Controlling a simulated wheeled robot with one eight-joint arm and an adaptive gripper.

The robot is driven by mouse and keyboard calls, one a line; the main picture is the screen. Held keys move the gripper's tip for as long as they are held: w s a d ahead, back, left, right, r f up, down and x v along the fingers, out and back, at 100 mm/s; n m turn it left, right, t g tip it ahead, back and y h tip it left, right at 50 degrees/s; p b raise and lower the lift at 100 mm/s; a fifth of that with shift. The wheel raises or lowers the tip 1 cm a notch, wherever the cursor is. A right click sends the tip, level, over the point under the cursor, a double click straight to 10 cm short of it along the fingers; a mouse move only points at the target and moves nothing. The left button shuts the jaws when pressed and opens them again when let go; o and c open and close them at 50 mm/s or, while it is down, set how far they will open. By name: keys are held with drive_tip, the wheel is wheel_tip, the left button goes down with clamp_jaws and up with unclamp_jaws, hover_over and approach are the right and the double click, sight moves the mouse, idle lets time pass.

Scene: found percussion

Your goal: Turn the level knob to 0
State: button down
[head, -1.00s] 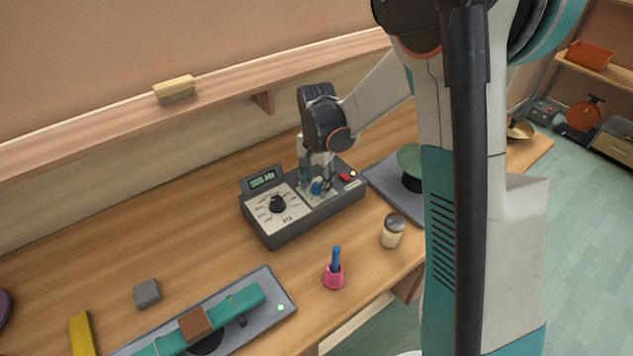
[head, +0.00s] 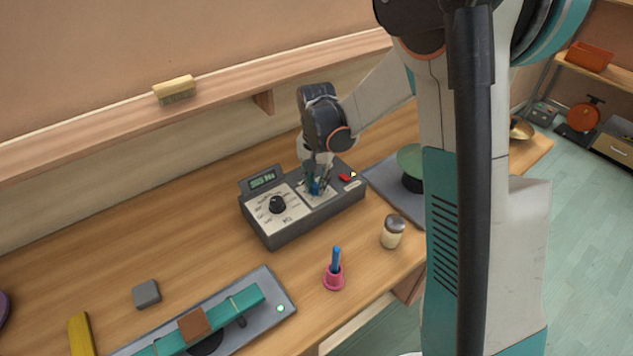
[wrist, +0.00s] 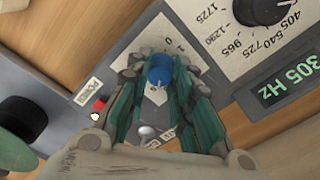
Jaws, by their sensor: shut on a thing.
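The level knob, a small blue knob (wrist: 160,70), sits on the pale right-hand panel of a grey box (head: 318,215). It also shows in the head view (head: 314,188), partly covered by the fingers. My gripper (head: 317,181) points down over this panel. In the wrist view, my gripper's green-and-grey fingers (wrist: 158,80) stand on both sides of the blue knob and are shut on it. Printed marks, including a 0 (wrist: 168,43), show just beyond the knob. Where the knob points is not clear.
On the same box are a black dial (head: 278,204), a display reading 305 Hz (wrist: 290,83), a red switch (wrist: 98,105) and a small metal lever (wrist: 147,131). A jar (head: 393,232) and a pink cup (head: 334,278) stand in front. A grey mat (head: 382,178) lies to the right.

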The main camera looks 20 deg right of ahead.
drive_tip(key=n, duration=0.4)
drive_tip(key=shift+b, duration=0.3)
drive_tip(key=n, duration=0.9)
drive_tip(key=shift+n+b, duration=0.3)
drive_tip(key=shift+b, duration=0.1)
drive_tip(key=n, duration=0.3)
drive_tip(key=shift+n, duration=0.3)
drive_tip(key=n, duration=0.3)
drive_tip(key=shift+n, duration=0.3)
drive_tip(key=n, duration=0.4)
drive_tip(key=shift+n, duration=0.3)
drive_tip(key=n, duration=0.4)
drive_tip(key=shift+b, duration=0.35)
drive_tip(key=shift+n, duration=2.2)
